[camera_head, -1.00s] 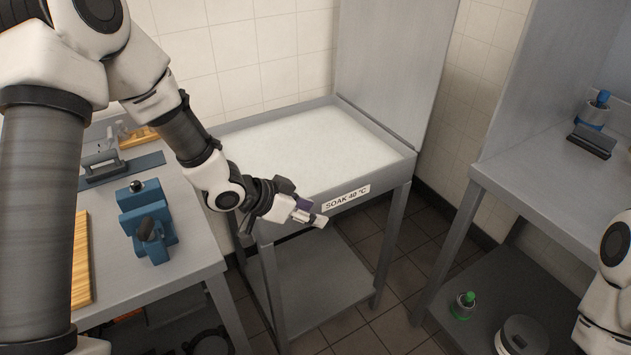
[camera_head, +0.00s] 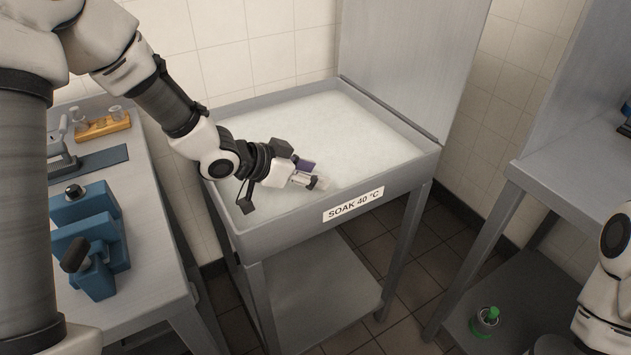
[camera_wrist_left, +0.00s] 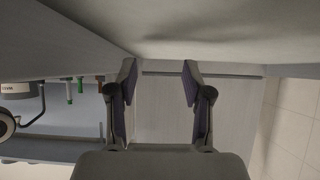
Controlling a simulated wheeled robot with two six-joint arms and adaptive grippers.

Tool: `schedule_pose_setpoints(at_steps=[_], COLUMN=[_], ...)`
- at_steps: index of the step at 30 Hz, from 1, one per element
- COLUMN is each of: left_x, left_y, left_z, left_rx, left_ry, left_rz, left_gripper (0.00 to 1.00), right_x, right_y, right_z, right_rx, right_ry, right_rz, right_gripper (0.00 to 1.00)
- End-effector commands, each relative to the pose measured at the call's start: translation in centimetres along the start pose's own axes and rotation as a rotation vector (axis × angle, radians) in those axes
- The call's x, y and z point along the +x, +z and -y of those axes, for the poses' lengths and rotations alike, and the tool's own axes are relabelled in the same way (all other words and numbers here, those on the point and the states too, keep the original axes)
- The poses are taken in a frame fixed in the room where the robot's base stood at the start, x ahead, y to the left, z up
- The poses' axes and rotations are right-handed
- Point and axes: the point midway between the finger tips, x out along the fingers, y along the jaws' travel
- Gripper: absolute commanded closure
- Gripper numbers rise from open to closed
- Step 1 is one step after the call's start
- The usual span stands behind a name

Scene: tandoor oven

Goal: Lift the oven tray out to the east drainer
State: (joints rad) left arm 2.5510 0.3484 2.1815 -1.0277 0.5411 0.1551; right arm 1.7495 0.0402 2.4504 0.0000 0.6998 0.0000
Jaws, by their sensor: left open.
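The oven tray does not show in either view. A grey soak tank (camera_head: 262,236) labelled "SOAK 40 °C" is full of whitish, foamy liquid (camera_head: 330,140) that hides whatever lies under it. I cannot tell which surface is the east drainer. My right gripper is out of view.
A tall grey panel (camera_head: 415,60) stands along the tank's back right edge. A left bench (camera_head: 155,250) holds a blue vise-like device (camera_head: 95,240). A grey table (camera_head: 575,190) stands at right, with a green-capped bottle (camera_head: 487,320) on its lower shelf.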

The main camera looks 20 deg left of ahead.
Motion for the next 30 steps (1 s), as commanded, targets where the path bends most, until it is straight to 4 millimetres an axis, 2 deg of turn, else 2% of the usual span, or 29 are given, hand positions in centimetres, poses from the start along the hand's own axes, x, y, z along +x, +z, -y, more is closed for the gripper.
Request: schedule_pose_setpoints(at_steps=[1,2,5,11,18,26,29,30], left_x=[0.8,0.9,1.5,4.1,8.1,8.6,8.6,8.6], left_y=[1.2,1.4,1.4,1.5,1.9,1.8,1.8,1.8], left_z=[0.0,0.0,0.0,-0.1,-0.3,-0.3,-0.3,-0.3], left_rx=[0.0,0.0,0.001,0.002,0.003,-0.001,-0.001,0.0], left_ry=[0.0,0.0,-0.001,0.001,0.0,-0.001,-0.001,-0.001], left_rz=[0.0,0.0,0.002,0.004,0.002,0.0,0.0,0.0], left_gripper=[0.5,0.5,0.5,0.5,0.5,0.5,0.82,0.96], right_x=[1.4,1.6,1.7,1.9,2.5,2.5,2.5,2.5], right_y=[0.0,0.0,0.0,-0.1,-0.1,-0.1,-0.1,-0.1], right_z=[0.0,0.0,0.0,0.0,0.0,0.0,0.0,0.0], right_rx=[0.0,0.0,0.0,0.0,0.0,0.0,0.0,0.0], right_ry=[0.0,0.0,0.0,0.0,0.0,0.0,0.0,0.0], right_rz=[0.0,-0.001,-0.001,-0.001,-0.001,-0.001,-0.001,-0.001], right_gripper=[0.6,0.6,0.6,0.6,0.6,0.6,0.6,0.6])
